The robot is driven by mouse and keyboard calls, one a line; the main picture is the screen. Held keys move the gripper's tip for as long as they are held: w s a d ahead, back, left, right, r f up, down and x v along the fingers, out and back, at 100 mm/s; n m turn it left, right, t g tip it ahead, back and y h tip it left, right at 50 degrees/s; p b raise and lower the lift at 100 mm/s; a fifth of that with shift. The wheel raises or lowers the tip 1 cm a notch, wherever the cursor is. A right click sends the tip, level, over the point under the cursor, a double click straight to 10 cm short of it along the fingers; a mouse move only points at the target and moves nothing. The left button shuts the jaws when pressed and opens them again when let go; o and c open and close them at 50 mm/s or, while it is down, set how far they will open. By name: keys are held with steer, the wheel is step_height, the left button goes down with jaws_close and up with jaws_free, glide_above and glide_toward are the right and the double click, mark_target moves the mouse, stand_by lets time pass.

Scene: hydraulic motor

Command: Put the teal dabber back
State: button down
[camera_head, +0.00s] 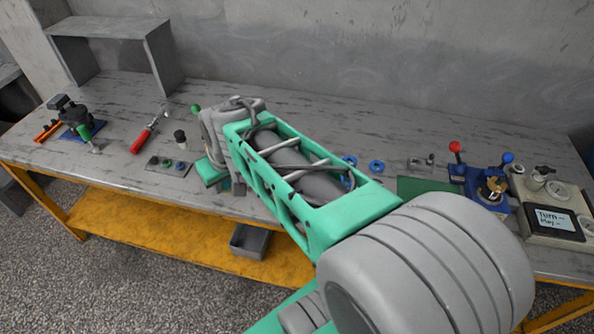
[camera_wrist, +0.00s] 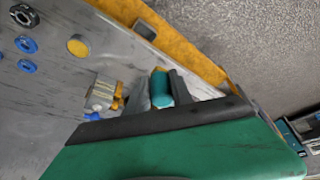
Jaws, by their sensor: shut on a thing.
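The teal dabber (camera_wrist: 160,88) shows in the wrist view as a short teal cylinder with a yellowish end. It sits between the dark fingers of my gripper (camera_wrist: 158,101), which is shut on it. A dark bar and a broad green surface in the foreground hide what is below the dabber. In the head view, I cannot make out the dabber, and my arm hides the middle of the bench. No holder for the dabber can be clearly told in either view.
The left front is mostly clear.

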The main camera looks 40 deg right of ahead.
steer(key=s+d+f+b, duration=0.2)
steer(key=d+f+b, duration=0.1)
steer(key=d, duration=0.6)
steer(key=s+d+f+m+b, duration=0.1)
steer(key=s+d+f+b, duration=0.15)
steer(key=d, duration=0.75)
steer(key=s+d+f+b, duration=0.2)
steer(key=d+f+b, duration=0.2)
steer(key=d, duration=0.5)
steer(key=shift+h, duration=0.3)
steer(key=w+d+f+p, duration=0.1)
steer(key=w+f, duration=0.2)
steer(key=w, duration=0.1)
steer(key=w+d+f+p, duration=0.1)
steer(key=w+f, duration=0.2)
steer(key=w, duration=0.2)
steer(key=w+d+f+p, duration=0.1)
steer(key=w+d+f, duration=0.1)
steer(key=w+f, duration=0.1)
steer(key=shift+w+f, duration=0.25)
steer(key=shift+w, duration=0.55)
step_height(320, 180, down, 3)
steer(key=shift+r+p, duration=0.15)
steer(key=shift+p, duration=0.3)
